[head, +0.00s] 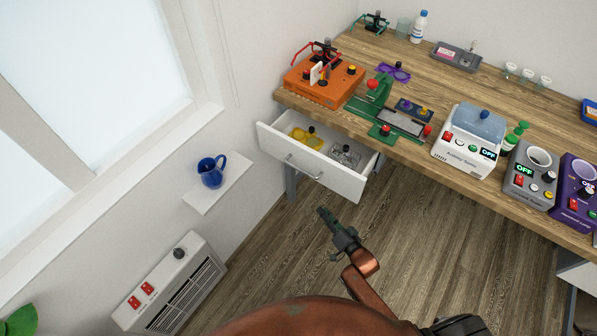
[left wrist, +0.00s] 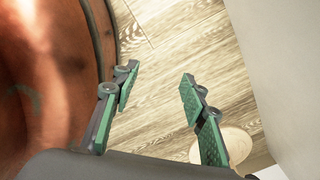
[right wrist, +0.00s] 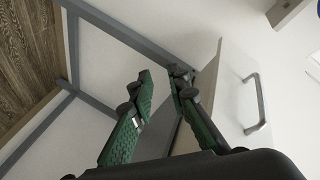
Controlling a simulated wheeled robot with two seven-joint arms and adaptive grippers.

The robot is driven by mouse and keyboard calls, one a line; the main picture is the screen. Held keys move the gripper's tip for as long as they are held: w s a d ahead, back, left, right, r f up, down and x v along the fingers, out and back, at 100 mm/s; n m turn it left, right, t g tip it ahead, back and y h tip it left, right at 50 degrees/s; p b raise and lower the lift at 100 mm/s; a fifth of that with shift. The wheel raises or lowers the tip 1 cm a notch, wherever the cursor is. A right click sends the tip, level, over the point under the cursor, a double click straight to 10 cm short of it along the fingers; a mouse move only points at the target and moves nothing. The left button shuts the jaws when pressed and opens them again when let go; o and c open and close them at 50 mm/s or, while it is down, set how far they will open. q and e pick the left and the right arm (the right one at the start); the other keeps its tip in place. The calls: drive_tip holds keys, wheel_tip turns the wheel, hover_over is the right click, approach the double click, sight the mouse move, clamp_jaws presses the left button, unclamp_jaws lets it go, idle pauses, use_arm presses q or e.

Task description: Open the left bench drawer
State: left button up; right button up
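The left bench drawer (head: 330,190) is white and stands pulled out from under the left end of the bench in the head view. Its bar handle (head: 303,170) is on the front panel. The drawer front and handle (right wrist: 256,103) also show at the right of the right wrist view. My right gripper (head: 323,213) is just in front of and below the drawer, apart from the handle. Its fingers (right wrist: 161,78) are partly open with nothing between them. My left gripper (left wrist: 157,85) is open and empty over the floor; the head view does not show it.
Yellow and clear items (head: 306,138) lie in the drawer. The wooden bench (head: 440,85) carries an orange unit (head: 318,88), a white sonic bath (head: 465,148) and other devices. A wall shelf (head: 225,185) with a blue jug (head: 212,173) and a heater (head: 172,290) are at left. Floor beneath is clear.

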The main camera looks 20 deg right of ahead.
sight(300, 169)
drive_tip(key=w+a+r+m+t+y+b, duration=0.1)
drive_tip(key=w+a+r+t+y, duration=0.1)
drive_tip(key=r, duration=0.6)
drive_tip(key=w+a+r+t+y+b, duration=0.1)
drive_tip(key=w+a+r+t, duration=0.1)
drive_tip(key=r, duration=0.6)
drive_tip(key=x, duration=0.3)
drive_tip(key=b+x, duration=0.1)
drive_tip(key=x, duration=0.3)
drive_tip(key=shift+s+a, duration=0.1)
drive_tip(key=shift+a, duration=0.1)
drive_tip(key=shift+w+a+r, duration=0.15)
drive_tip(key=shift+w+r, duration=0.05)
drive_tip(key=shift+w, duration=0.25)
use_arm(q)
drive_tip(key=f, duration=0.1)
drive_tip(key=w+f, duration=0.1)
drive_tip(key=f, duration=0.1)
drive_tip(key=shift+w+d+f, duration=0.1)
drive_tip(key=shift+w+f, duration=0.05)
drive_tip(key=shift+w, duration=0.2)
use_arm(e)
drive_tip(key=shift+c, duration=0.7)
clamp_jaws()
drive_tip(key=shift+m, duration=0.3)
